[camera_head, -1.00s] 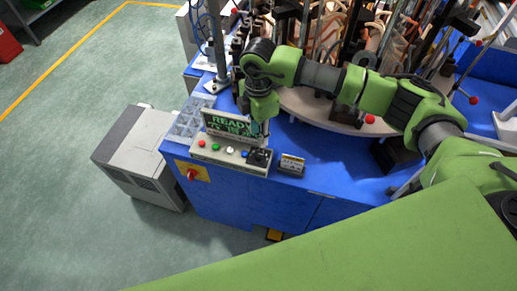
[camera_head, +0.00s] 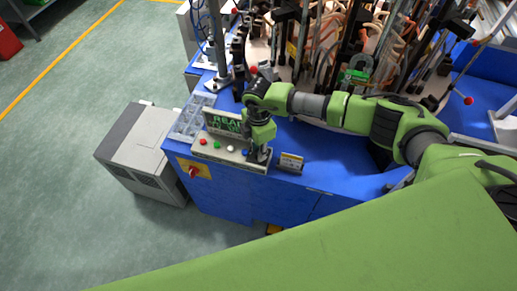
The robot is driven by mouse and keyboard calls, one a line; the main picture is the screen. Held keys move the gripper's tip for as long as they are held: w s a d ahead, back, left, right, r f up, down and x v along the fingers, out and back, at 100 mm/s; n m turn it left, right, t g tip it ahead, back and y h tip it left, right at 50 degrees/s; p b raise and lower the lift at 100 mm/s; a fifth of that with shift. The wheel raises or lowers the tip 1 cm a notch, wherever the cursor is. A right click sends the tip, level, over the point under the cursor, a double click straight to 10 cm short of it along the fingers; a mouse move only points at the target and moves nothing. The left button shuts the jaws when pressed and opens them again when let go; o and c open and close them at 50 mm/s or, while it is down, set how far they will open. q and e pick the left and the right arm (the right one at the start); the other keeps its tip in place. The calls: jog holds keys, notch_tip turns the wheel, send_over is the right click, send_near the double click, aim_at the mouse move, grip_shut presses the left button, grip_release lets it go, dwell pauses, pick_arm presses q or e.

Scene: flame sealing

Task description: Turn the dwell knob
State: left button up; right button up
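The control box (camera_head: 211,152) stands at the front left edge of the blue table and carries a row of red, green, white and blue buttons. A black dial showed at the right end of this row earlier; now my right gripper covers that spot, so the dwell knob is hidden. My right gripper (camera_head: 260,155) points down at the right end of the box, right of the blue button (camera_head: 245,152). Its fingers are dark and small, and I cannot tell whether they touch or hold the knob. My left gripper is out of view.
A screen with green "READY" text (camera_head: 219,121), partly covered by my arm, stands behind the box. A small labelled block (camera_head: 291,163) sits just right of my gripper. A red knob on a yellow plate (camera_head: 193,172) is on the table front. Machinery crowds the back.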

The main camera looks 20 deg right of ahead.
grip_shut()
jog(key=n+b, duration=0.3)
jog(key=n, duration=0.1)
jog(key=shift+f+n+b, duration=0.15)
jog(key=shift+n+b, duration=0.2)
jog(key=shift+n, duration=0.05)
jog(key=n+b, duration=0.4)
jog(key=n, duration=0.1)
jog(key=n+b, duration=0.6)
jog(key=shift+w+n, duration=0.1)
jog(key=shift+n, duration=0.3)
jog(key=shift+r+n+b, duration=0.2)
jog(key=shift+n+b, duration=1.8)
jog(key=o, duration=0.8)
grip_release()
jog(key=shift+c, duration=0.2)
